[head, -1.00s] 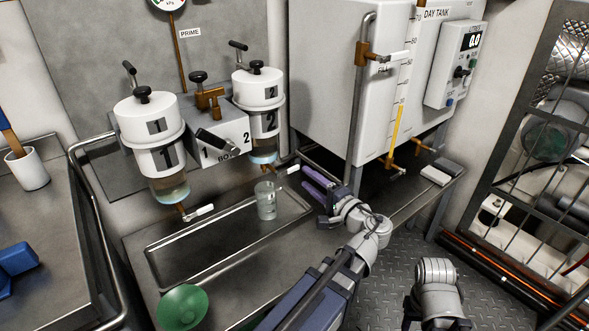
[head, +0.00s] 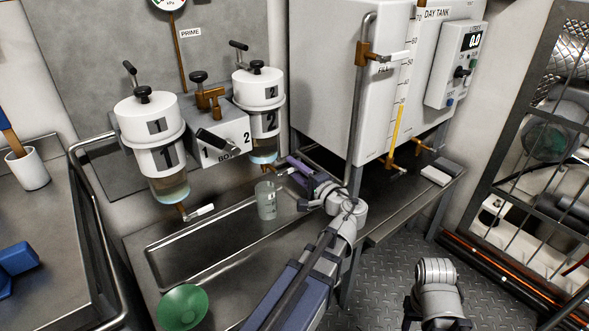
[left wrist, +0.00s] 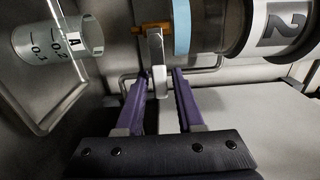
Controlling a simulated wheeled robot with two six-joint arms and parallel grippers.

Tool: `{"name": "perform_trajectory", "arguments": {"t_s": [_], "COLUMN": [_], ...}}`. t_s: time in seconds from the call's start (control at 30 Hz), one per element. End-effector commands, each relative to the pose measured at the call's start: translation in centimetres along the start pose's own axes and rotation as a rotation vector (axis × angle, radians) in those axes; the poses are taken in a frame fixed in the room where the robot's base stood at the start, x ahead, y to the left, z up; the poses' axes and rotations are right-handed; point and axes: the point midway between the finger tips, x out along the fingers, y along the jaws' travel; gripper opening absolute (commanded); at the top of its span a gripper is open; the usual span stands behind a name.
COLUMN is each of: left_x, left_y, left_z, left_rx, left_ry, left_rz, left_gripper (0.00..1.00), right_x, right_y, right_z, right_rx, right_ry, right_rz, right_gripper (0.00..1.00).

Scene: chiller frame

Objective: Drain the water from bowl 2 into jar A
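Bowl 2 (head: 265,122) is a white-capped canister marked 2 with a clear lower bowl; it also shows sideways in the left wrist view (left wrist: 280,25). A bluish layer shows at its bottom. Its brass drain (left wrist: 150,27) carries a white lever (left wrist: 157,62). Jar A (head: 266,202) is a clear graduated beaker upright in the tray below; its label A shows in the left wrist view (left wrist: 60,40). My left gripper (head: 290,168) is open, its purple fingers on either side of the lever's end. I cannot tell whether they touch it. My right gripper is out of view.
Bowl 1 (head: 160,160) with its own white drain lever (head: 203,211) stands to the left.

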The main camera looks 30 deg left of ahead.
Motion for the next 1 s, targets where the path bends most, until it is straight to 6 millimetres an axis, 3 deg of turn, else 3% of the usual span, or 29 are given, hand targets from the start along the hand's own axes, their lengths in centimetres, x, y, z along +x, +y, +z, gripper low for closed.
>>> {"name": "perform_trajectory", "arguments": {"t_s": [0.03, 0.3, 0.77, 1.0], "left_x": [-0.01, -0.03, -0.03, -0.04], "left_y": [0.00, 0.01, -0.04, -0.58], "left_z": [0.00, 0.00, 0.00, 0.03], "left_rx": [0.000, 0.000, -0.007, -0.091], "left_ry": [0.000, 0.000, 0.000, 0.000], "left_rz": [0.000, 0.000, 0.001, 0.001], "left_gripper": [0.30, 0.00, 0.00, 0.00], "right_x": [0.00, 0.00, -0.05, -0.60], "right_y": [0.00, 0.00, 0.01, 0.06], "right_z": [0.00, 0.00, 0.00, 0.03], "right_rx": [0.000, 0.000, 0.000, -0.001], "right_ry": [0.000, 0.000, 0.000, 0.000], "right_rz": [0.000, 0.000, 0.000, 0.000], "right_gripper": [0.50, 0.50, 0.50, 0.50]}}
